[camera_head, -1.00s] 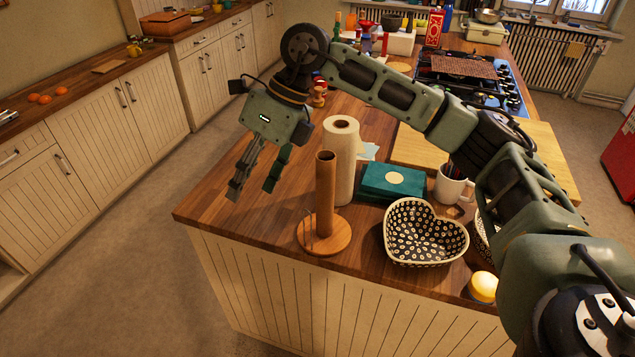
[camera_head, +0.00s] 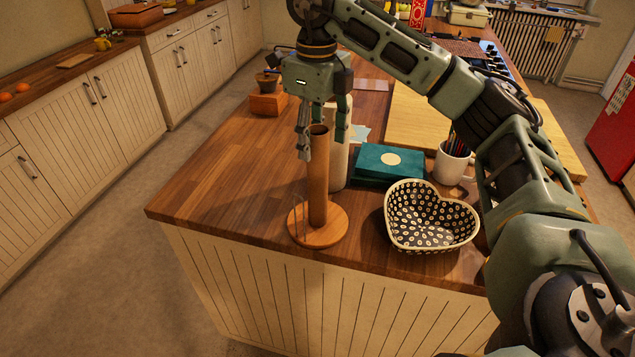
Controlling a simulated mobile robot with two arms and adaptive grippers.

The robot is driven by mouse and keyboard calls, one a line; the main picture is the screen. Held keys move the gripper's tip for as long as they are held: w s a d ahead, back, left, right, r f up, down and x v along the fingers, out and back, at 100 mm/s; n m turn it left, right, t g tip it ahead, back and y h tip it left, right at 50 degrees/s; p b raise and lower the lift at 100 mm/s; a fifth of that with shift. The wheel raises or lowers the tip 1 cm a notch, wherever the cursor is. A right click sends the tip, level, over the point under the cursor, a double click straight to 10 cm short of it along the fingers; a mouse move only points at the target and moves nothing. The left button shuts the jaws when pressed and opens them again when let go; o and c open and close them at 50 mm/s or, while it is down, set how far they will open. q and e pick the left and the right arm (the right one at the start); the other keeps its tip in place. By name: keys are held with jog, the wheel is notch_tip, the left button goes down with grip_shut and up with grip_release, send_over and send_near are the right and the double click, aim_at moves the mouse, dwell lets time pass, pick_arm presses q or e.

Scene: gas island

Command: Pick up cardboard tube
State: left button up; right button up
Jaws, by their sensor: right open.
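The cardboard tube (camera_head: 318,180) is a brown hollow roll standing upright on a round wooden holder base (camera_head: 330,233) near the counter's front left corner. My right gripper (camera_head: 323,146) is open and points down at the tube's top end. One finger shows left of the tube's rim and another to its right, in front of the paper roll. I cannot tell whether the fingers touch the tube. My left gripper is not in view.
A white paper towel roll (camera_head: 340,165) stands close behind the tube, partly hidden by the gripper. A teal box (camera_head: 385,178), a heart-shaped patterned bowl (camera_head: 428,236) and a white mug (camera_head: 449,164) with pens stand to the right. The counter (camera_head: 225,185) left of the tube is clear.

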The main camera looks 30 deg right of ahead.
aim_at(316, 159)
notch_tip(316, 159, down, 4)
jog(key=shift+s+a+f+p, duration=0.1)
jog(key=shift+s+p, duration=0.05)
jog(key=shift+p, duration=0.75)
jog(key=shift+f, duration=0.3)
jog(key=shift+c, duration=0.3)
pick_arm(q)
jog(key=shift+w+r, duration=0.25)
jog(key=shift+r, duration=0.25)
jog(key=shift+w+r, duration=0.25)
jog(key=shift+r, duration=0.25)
pick_arm(e)
jog(key=c, duration=0.8)
